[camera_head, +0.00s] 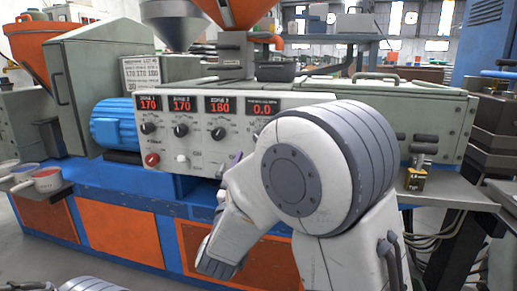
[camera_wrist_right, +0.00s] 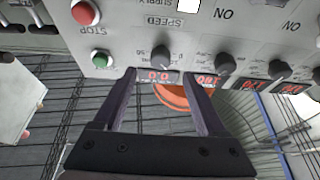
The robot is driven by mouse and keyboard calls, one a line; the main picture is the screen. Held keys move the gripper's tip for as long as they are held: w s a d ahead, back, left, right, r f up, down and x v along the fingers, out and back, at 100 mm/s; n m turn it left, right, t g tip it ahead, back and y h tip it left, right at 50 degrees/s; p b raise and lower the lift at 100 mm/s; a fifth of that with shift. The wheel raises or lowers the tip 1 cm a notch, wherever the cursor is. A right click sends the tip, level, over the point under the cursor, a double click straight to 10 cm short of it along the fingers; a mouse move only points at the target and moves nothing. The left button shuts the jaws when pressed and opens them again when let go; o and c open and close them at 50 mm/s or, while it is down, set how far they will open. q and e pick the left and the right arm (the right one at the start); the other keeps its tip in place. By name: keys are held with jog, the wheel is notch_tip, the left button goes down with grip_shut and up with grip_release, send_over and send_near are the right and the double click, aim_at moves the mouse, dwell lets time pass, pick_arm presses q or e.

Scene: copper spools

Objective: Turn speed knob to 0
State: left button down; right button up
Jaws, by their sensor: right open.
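The speed knob (camera_wrist_right: 160,56) is a dark round knob under the upside-down SPEED label on the grey panel in the right wrist view. A small red display (camera_wrist_right: 160,76) beside it reads 0.0; the same display (camera_head: 262,109) shows in the head view. My right gripper (camera_wrist_right: 159,76) is open and empty, its two dark fingers pointing at the panel with the knob between and just beyond the tips. I cannot tell whether they touch anything. In the head view my right arm hides the speed knob. My left gripper is out of view.
Zone knobs (camera_wrist_right: 225,65) sit close beside the speed knob. A red STOP button (camera_wrist_right: 85,13) and a green button (camera_wrist_right: 100,58) lie to the other side.

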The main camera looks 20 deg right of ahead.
jog(key=b+x, duration=0.1)
jog(key=x, duration=0.6)
jog(key=shift+w, duration=0.2)
jog(key=shift+d, duration=0.1)
grip_shut()
